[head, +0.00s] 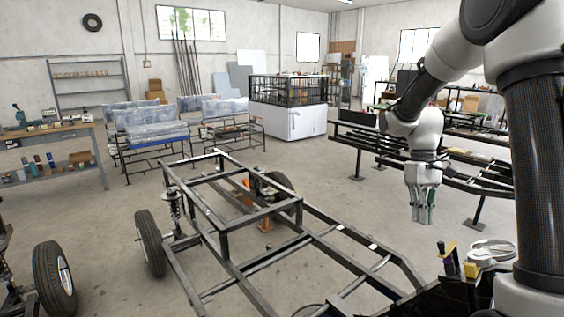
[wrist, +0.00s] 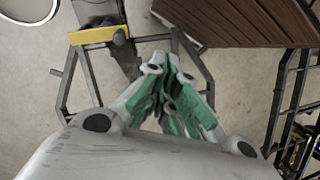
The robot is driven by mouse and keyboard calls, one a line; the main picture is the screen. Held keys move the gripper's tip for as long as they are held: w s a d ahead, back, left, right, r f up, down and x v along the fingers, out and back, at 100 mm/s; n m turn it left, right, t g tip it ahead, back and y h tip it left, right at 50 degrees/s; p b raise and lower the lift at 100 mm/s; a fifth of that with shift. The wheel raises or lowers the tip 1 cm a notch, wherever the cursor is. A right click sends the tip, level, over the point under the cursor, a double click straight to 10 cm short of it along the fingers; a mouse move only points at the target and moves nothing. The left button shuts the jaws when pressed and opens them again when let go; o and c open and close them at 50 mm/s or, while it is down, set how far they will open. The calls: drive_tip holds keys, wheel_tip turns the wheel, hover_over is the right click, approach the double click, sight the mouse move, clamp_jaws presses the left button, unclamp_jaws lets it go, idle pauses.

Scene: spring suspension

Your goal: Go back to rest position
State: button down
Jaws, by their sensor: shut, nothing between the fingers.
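My gripper (head: 423,218) hangs from my arm at the right of the head view, fingers pointing down. In the wrist view my gripper (wrist: 168,72) shows its green and white fingers brought together at the tips, with nothing between them. It is in the air, to the right of a black chassis frame (head: 312,252) and above its level. A coil spring with its shock absorber (head: 174,206) stands upright on the left side of the chassis, beside a wheel (head: 150,243).
A tool with a yellow part (head: 447,258) and a yellow block (head: 479,257) sit at the lower right. Another wheel (head: 54,279) is at the lower left. A workbench (head: 60,150) stands at the left, and black racks (head: 362,146) stand behind my gripper. Open floor lies around the chassis.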

drive_tip(key=s+r+m+t, duration=0.1)
drive_tip(key=s+r+t, duration=0.3)
drive_tip(key=s, duration=0.6)
drive_tip(key=s+r+m+t, duration=0.2)
drive_tip(key=s+r+t, duration=0.1)
drive_tip(key=s+r, duration=0.6)
drive_tip(key=shift+s+a+t, duration=0.35)
drive_tip(key=shift+s+t, duration=0.05)
drive_tip(key=shift+s, duration=0.8)
